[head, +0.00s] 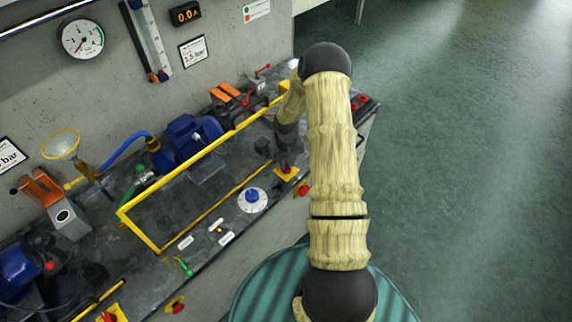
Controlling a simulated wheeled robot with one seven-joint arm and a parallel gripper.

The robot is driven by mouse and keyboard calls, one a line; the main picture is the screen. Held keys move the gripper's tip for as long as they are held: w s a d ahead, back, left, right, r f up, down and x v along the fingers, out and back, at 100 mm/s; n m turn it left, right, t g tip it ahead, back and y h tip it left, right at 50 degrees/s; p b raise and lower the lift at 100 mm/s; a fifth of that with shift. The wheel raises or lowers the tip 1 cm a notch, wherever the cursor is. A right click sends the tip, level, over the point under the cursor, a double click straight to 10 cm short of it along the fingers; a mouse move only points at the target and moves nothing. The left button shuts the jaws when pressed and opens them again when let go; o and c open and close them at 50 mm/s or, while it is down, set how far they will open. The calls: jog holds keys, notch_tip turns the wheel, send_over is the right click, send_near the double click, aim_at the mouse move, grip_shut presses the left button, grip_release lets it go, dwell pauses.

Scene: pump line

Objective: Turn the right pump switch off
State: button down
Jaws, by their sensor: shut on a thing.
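The right pump switch (287,173) is a red knob on a yellow plate, on the dark bench at the right end of the yellow rail frame. My gripper (285,158) reaches down to it from above, shut on the knob. My fingertips and most of the knob are small and partly hidden, so I cannot read the knob's angle. The right pump (192,138) is a blue motor behind the rail. A display (185,14) on the wall reads 0.0 A. A similar red knob on a yellow plate (112,314) is at the bottom left.
The yellow rail frame (180,175) stands left of my gripper. A blue dial (252,197) on a white disc is in front of it. Red buttons sit on the bench front at right (303,190) and left (175,305). The green floor (470,170) at right is clear.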

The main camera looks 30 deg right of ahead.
jog(key=shift+n, duration=2.3)
jog(key=c, duration=1.4)
grip_release()
jog(key=shift+r, duration=0.15)
notch_tip(320, 180, up, 17)
jog(key=b, duration=0.2)
jog(key=shift+b, duration=0.35)
